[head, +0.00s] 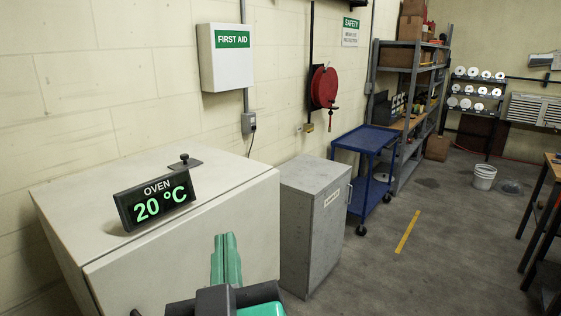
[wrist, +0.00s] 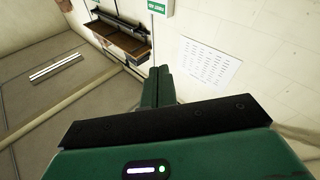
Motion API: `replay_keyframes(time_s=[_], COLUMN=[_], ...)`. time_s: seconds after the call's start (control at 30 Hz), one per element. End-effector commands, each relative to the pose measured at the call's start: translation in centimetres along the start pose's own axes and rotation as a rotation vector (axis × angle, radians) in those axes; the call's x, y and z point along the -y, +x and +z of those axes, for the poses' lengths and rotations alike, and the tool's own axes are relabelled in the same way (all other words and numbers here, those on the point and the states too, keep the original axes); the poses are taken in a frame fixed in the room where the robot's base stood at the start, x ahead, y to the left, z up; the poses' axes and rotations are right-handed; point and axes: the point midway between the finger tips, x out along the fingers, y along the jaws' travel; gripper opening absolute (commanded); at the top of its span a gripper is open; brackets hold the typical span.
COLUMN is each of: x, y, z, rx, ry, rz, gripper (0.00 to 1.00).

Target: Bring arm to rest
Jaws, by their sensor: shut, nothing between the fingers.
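My gripper (head: 226,238) shows at the bottom of the head view, its two green fingers together and pointing up in the picture. Behind it in that view is the front of a pale oven (head: 215,238). I cannot tell how far the fingers are from the oven. In the wrist view, the fingers of my gripper (wrist: 159,70) also lie side by side, closed, with nothing between them. A pale wall with a printed sheet (wrist: 208,62) is beyond them.
The oven's display (head: 155,200) reads 20 °C. A grey cabinet (head: 316,215) and a blue cart (head: 367,142) stand right of the oven. A first aid box (head: 226,57) and a red reel (head: 324,88) hang on the wall. Open floor lies right, around a white bucket (head: 483,178).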

Motion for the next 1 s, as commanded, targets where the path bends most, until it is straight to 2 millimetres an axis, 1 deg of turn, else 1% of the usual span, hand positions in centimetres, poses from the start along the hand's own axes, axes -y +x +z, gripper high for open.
replay_keyframes(time_s=[0.03, 0.07, 0.1, 0.17, 0.2, 0.23, 0.27, 0.3, 0.37, 0.4, 0.47, 0.5, 0.6, 0.7, 0.8, 1.0], x=[-2.9, -4.6, -6.6, -9.2, -10.2, -10.6, -10.9, -11.3, -12.0, -12.4, -13.1, -13.4, -14.3, -14.8, -15.0, -15.0], y=[-2.1, -3.6, -5.7, -9.3, -8.2, -7.5, -7.0, -6.4, -5.6, -5.1, -4.3, -3.8, -2.8, -2.1, -1.8, -1.9], z=[-2.7, -4.3, -6.5, -9.7, -14.2, -16.3, -17.9, -19.9, -22.9, -24.9, -27.9, -29.7, -33.5, -36.0, -37.1, -36.9], rx=[-0.084, -0.140, -0.218, -0.341, -0.348, -0.342, -0.340, -0.339, -0.338, -0.337, -0.336, -0.335, -0.334, -0.333, -0.333, -0.332], ry=[0.030, 0.052, 0.078, 0.112, 0.119, 0.121, 0.122, 0.123, 0.125, 0.127, 0.129, 0.130, 0.133, 0.135, 0.137, 0.137], rz=[0.087, 0.137, 0.201, 0.286, 0.286, 0.281, 0.280, 0.278, 0.276, 0.275, 0.273, 0.272, 0.269, 0.267, 0.266, 0.265], gripper=[0.00, 0.00, 0.00, 0.00, 0.00, 0.00, 0.00, 0.00, 0.00, 0.00, 0.00, 0.00, 0.00, 0.00, 0.00, 0.00])
